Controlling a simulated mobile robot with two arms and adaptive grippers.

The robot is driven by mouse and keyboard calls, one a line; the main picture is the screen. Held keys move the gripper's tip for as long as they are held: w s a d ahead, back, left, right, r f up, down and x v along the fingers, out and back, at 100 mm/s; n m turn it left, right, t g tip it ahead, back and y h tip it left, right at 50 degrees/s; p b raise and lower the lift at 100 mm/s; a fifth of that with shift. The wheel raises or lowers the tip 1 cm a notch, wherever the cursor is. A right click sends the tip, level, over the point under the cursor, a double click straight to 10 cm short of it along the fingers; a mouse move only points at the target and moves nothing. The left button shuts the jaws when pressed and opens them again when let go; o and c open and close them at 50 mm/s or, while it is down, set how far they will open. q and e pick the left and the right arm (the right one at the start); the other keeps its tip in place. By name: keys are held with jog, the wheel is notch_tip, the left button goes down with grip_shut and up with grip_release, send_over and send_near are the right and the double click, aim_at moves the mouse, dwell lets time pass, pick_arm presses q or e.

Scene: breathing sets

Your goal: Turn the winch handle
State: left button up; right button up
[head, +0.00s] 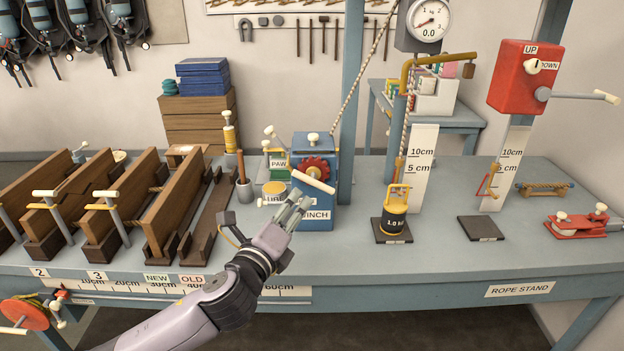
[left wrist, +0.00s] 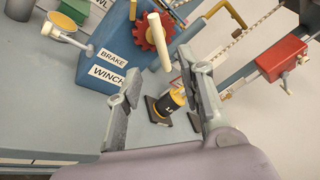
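The blue winch (head: 324,152) stands on the bench with a red toothed wheel (head: 313,167) on its front. Its cream winch handle (head: 313,181) crosses in front of the wheel, tilted down to the right. My left gripper (head: 300,201) is just below and in front of the handle. In the left wrist view my left gripper (left wrist: 167,76) has its fingers spread, with nothing held. There the handle (left wrist: 160,42) points down, its lower end showing between the fingertips; whether it lies between them in depth I cannot tell. My right gripper is not in view.
A black weight (head: 396,224) with a yellow frame stands on a dark pad right of the winch. Wooden beams (head: 178,212) and a tool cup (head: 244,190) are left. A red UP/DOWN box (head: 526,77) hangs at right. The front bench strip is mostly clear.

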aim_at(312, 180)
pick_arm(q)
jog(key=p+x, duration=0.1)
jog(key=x, duration=1)
jog(key=shift+w, duration=0.1)
grip_shut()
